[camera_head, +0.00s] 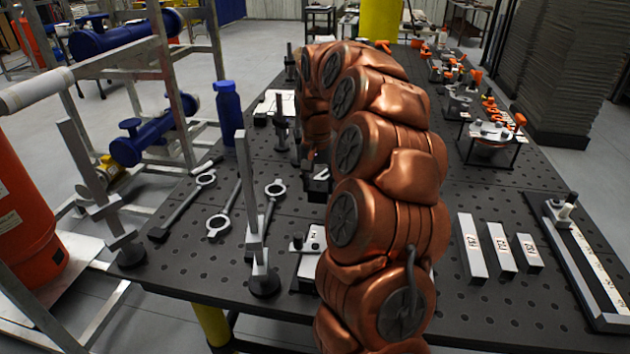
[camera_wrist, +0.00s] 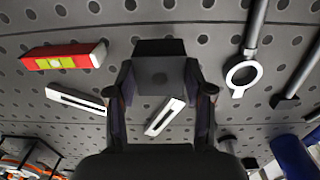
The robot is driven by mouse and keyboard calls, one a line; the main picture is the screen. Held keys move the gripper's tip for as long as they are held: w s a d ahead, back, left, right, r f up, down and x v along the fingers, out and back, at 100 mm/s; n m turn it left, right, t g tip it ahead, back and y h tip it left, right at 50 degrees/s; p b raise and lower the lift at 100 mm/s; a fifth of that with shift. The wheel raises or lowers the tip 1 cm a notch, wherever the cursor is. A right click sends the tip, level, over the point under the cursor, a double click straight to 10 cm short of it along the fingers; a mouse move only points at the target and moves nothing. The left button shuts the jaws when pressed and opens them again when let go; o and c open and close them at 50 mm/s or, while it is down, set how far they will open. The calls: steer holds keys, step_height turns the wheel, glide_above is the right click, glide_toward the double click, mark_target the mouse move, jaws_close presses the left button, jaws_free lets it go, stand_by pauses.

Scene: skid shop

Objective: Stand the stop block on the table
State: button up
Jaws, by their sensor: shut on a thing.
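My gripper (camera_wrist: 158,92) shows in the wrist view, its two dark fingers on either side of a dark grey block, the stop block (camera_wrist: 158,70). The fingers are shut on the block. Its flat end face points toward the perforated black table (camera_wrist: 225,20). The picture does not clearly show whether the block touches the table. In the head view my copper-coloured arm reaches over the table (camera_head: 460,305) and hides most of the gripper and block.
A red and yellow level (camera_wrist: 65,57) and slotted pale pieces (camera_wrist: 76,100) lie near the gripper. Rods with ring ends (camera_head: 220,222), an upright post (camera_head: 248,200) and a blue bottle (camera_head: 229,112) stand or lie left. Labelled bars (camera_head: 500,246) lie right, with bare table around them.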

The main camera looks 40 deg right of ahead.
mark_target(318, 200)
steer(key=shift+f, duration=0.7)
steer(key=shift+a+f+b, duration=0.1)
steer(key=shift+f+b, duration=0.35)
steer(key=shift+b, duration=0.35)
stand_by(0.4)
steer(key=shift+f+b, duration=0.95)
steer(key=shift+f, duration=0.5)
stand_by(0.8)
steer(key=o, duration=1.2)
steer(key=shift+o, duration=0.5)
